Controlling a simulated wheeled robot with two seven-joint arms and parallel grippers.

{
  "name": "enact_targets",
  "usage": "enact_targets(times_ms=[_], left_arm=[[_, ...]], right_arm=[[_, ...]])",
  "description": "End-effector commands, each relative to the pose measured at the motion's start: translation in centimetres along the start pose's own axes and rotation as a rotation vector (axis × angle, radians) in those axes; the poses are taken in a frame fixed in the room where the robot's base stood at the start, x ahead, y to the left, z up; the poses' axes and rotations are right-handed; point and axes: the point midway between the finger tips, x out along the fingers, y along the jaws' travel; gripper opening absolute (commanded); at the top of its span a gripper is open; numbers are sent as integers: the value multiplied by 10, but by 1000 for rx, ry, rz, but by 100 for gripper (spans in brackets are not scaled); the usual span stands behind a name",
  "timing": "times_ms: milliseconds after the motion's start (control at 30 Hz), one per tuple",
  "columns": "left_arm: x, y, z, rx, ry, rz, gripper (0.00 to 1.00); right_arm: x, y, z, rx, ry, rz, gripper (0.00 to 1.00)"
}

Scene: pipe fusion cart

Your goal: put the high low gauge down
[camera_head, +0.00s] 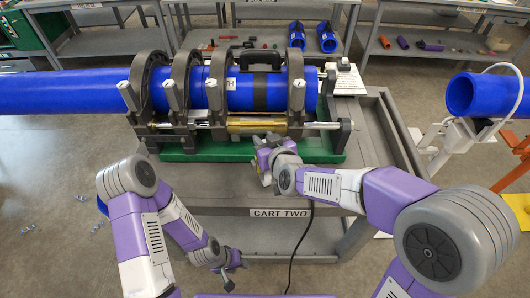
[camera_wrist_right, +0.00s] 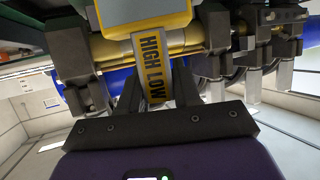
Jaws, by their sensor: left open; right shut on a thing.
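The high low gauge (camera_wrist_right: 152,62) shows in the right wrist view as a narrow strip with a yellow HIGH LOW label below a yellow and grey body. My right gripper (camera_wrist_right: 158,98) is shut on the strip, with a dark finger on each side. In the head view my right gripper (camera_head: 265,152) is over the cart top, just in front of the fusion machine; the gauge cannot be made out clearly there. My left gripper (camera_head: 228,283) is open and empty, low in front of the cart. The cart (camera_head: 232,198) carries a CART TWO label.
The fusion machine (camera_head: 170,110) with its dark clamp rings holds a long blue pipe (camera_head: 60,92) on the green base (camera_head: 205,155). A cable hangs down the cart front. Bare cart top lies left of my right gripper.

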Motion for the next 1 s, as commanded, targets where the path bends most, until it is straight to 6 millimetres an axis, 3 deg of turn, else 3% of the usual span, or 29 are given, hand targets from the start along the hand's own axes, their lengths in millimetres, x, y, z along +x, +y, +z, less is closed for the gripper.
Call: enact_targets(times_ms=[100, 200, 567, 600, 767, 1000], left_arm=[[13, -5, -1, 0, 0, 0, 43], [17, -6, -1, 0, 1, 0, 43], [19, -7, -1, 0, 1, 0, 43], [19, -7, -1, 0, 1, 0, 43], [18, -7, -1, 0, 1, 0, 43], [18, -7, -1, 0, 1, 0, 43]], right_arm=[[10, 0, 24, -1, -2, 0, 5], [14, 0, 34, -1, 0, -1, 5], [15, 0, 36, 0, 2, -1, 5], [15, 0, 37, 0, -1, -1, 34], [15, 0, 36, 0, -1, -1, 57], [15, 0, 36, 0, -1, -1, 57]])
